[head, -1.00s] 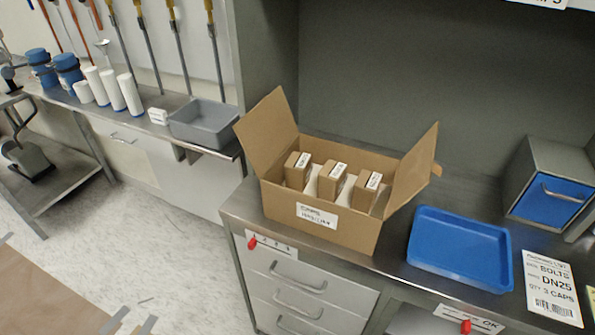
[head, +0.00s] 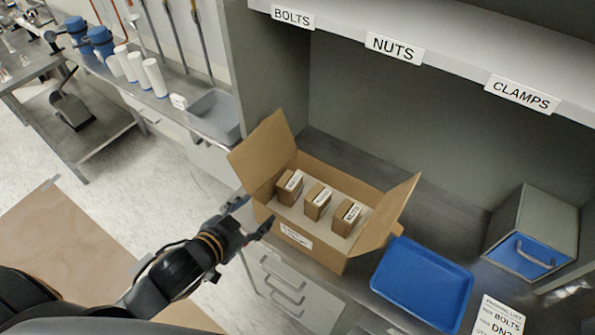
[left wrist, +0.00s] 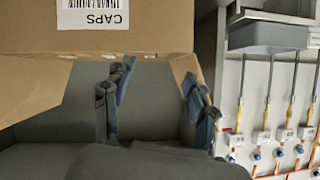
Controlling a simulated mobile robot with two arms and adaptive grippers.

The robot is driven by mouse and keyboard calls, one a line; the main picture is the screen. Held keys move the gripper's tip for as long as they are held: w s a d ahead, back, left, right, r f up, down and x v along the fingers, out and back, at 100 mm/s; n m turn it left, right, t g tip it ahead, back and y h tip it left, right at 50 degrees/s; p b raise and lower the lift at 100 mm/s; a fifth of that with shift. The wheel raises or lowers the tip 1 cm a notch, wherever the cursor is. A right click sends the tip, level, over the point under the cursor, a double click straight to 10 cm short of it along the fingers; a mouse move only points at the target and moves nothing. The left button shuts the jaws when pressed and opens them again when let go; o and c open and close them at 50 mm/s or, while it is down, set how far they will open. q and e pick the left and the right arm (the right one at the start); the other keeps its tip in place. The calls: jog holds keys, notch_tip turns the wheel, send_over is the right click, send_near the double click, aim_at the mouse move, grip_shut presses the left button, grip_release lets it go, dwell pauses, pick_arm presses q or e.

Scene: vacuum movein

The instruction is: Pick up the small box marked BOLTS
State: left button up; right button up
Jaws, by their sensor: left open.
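Three small brown boxes with white labels stand in a row inside the open cardboard carton (head: 335,262). The left box (head: 284,190) and middle box (head: 314,206) have labels too small to read surely. The right box (head: 346,220) seems to read NUTS. My left gripper (head: 250,217) is open and empty at the carton's front left, outside it. In the left wrist view its spread fingers (left wrist: 158,82) show beside the carton's cardboard (left wrist: 150,38), which bears a CAPS label; the small boxes are not visible there. My right gripper is not in view.
A blue tray (head: 420,285) lies right of the carton, with a packing list (head: 498,318) beside it. A grey bin with a blue front (head: 535,245) stands at right. The shelf above carries BOLTS, NUTS and CLAMPS signs. The carton's side flaps stand raised.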

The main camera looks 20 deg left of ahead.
pick_arm(q)
jog(key=r, duration=0.2)
jog(key=p, duration=0.2)
send_near(286, 186)
jog(key=a+x, duration=0.1)
jog(key=x, duration=0.3)
jog(key=shift+w+d+f, duration=0.15)
jog(key=shift+w+d, duration=0.35)
jog(key=shift+w+d+f+p, duration=0.1)
jog(key=shift+w+p, duration=0.25)
jog(key=p+x, duration=0.1)
jog(key=x, duration=0.2)
jog(key=shift+f, duration=0.15)
jog(key=shift+w+d+f, duration=0.15)
jog(key=shift+w+f, duration=0.15)
jog(key=shift+w, duration=0.1)
jog(key=c, duration=0.9)
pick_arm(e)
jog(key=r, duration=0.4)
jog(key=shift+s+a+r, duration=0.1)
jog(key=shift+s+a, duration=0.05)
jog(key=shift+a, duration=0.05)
pick_arm(q)
jog(key=shift+c, duration=0.2)
